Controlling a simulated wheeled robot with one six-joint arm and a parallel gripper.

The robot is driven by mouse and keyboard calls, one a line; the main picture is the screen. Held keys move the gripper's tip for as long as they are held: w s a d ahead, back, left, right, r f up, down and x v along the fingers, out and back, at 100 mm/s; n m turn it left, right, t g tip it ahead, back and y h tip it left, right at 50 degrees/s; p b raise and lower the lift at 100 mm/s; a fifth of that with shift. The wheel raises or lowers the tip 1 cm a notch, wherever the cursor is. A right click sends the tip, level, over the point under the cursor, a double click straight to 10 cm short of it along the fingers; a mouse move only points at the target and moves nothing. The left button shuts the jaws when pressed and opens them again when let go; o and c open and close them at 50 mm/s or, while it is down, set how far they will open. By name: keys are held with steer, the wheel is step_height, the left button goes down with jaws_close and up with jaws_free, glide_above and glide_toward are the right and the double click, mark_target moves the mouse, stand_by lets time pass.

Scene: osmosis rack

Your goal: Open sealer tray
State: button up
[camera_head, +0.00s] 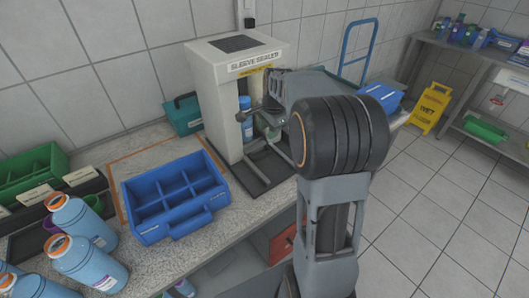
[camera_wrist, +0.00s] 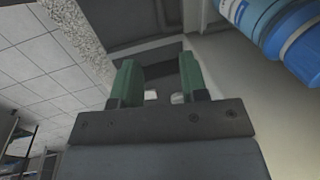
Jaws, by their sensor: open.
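The sleeve sealer (camera_head: 235,90) is a tall off-white machine with a dark panel on top, standing on the counter. Its dark base (camera_head: 262,172) reaches toward the counter's front edge. A blue bottle (camera_head: 246,118) stands inside the sealer's opening, and a blue bottle also shows at the upper right of the wrist view (camera_wrist: 285,28). My gripper (camera_head: 248,128) is at the sealer's opening, partly hidden by my own arm. In the wrist view its two green fingers (camera_wrist: 158,82) are apart with nothing held between them. I cannot clearly make out the tray or its handle.
A blue divided caddy (camera_head: 175,195) sits on the counter left of the sealer. Several blue bottles (camera_head: 85,222) stand at the front left. A teal box (camera_head: 183,113) is behind the sealer. A yellow wet-floor sign (camera_head: 430,108) stands on the tiled floor at right.

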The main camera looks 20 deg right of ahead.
mark_target(264, 154)
steer(key=f, duration=0.4)
steer(key=w+f, duration=0.1)
steer(key=f, duration=0.3)
steer(key=w+f, duration=0.1)
steer(key=f, duration=0.4)
steer(key=shift+w+a, duration=0.2)
steer(key=shift+w, duration=0.05)
jaws_close()
